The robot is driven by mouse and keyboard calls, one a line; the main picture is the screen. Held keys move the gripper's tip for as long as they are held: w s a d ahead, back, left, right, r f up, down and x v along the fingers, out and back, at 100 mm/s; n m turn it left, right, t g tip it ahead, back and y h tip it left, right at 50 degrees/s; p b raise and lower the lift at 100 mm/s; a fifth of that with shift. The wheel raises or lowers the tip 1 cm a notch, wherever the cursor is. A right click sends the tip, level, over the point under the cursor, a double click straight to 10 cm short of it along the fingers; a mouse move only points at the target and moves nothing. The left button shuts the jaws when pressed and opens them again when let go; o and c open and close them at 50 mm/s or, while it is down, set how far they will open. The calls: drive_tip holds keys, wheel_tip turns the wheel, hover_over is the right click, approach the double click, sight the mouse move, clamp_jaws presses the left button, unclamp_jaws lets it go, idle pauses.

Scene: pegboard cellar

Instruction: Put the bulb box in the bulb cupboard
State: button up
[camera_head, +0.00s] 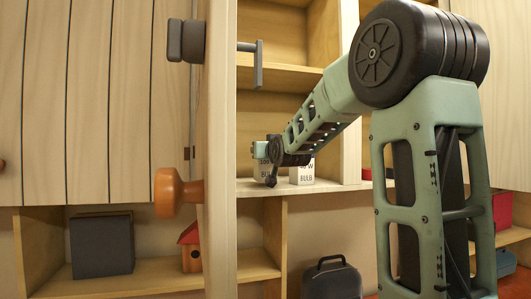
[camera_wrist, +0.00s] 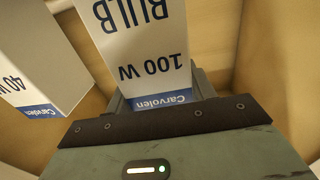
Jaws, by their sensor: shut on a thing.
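The bulb box (camera_wrist: 145,35), white with a blue band and "100 W BULB", is between the fingers of my gripper (camera_wrist: 160,97) in the wrist view. In the head view my gripper (camera_head: 271,165) is inside the open cupboard (camera_head: 265,188), and the held box (camera_head: 261,170) shows beside it, partly hidden. My gripper is shut on this box. A second white box marked 40 W (camera_wrist: 40,55) stands beside it, apart; it also shows in the head view (camera_head: 302,174) on the same shelf. I cannot tell whether the held box touches the shelf.
The cupboard door (camera_head: 217,240) stands open at left, with an orange knob (camera_head: 177,192). An upper shelf (camera_head: 285,75) is above my gripper. Below are a dark grey box (camera_head: 102,245), a red-roofed birdhouse (camera_head: 190,250) and a black case (camera_head: 331,280).

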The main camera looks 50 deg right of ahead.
drive_tip(key=shift+f, duration=0.7)
drive_tip(key=o, duration=1)
drive_tip(key=p+v, duration=0.1)
drive_tip(key=v, duration=1.1)
